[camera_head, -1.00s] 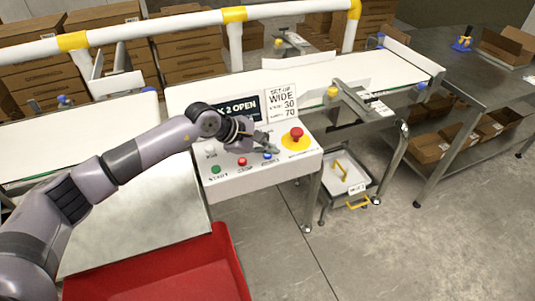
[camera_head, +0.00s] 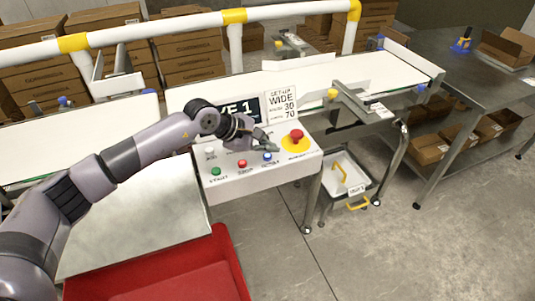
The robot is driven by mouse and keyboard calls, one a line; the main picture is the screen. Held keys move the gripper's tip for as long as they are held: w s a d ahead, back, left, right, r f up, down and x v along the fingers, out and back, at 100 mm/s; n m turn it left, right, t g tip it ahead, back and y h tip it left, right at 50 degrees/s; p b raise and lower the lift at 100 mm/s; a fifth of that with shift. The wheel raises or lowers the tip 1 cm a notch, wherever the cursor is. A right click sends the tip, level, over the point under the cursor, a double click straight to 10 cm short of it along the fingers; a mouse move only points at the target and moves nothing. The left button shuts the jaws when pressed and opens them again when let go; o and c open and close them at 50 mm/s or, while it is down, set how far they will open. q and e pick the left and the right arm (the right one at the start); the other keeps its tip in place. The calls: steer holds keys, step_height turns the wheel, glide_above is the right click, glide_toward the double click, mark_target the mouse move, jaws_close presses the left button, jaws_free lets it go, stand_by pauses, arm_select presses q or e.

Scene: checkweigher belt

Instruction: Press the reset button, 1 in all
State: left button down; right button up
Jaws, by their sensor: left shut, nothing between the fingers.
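The control box (camera_head: 262,183) has a row of small buttons on its top. There is a green button (camera_head: 215,171), a red button (camera_head: 242,163) and a blue button (camera_head: 267,156); the labels below them are too small to read surely. A white button (camera_head: 210,153) sits behind the green one. A red mushroom button (camera_head: 296,135) stands on a yellow disc at the right. My left gripper (camera_head: 274,147) is shut and empty, its fingertips just above and behind the blue button. Contact cannot be told. My right gripper is not in view.
A display (camera_head: 237,112) partly hidden by my arm and a white set-up card (camera_head: 282,104) stand behind the buttons. A white conveyor belt (camera_head: 370,70) runs behind. A red bin (camera_head: 165,285) is in front, and a grey tray (camera_head: 345,178) stands below right.

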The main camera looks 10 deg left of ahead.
mark_target(268, 158)
arm_select(q)
steer(key=shift+r, duration=0.1)
steer(key=shift+r+p, duration=1.1)
steer(key=shift+r, duration=1.35)
steer(key=shift+f, duration=0.1)
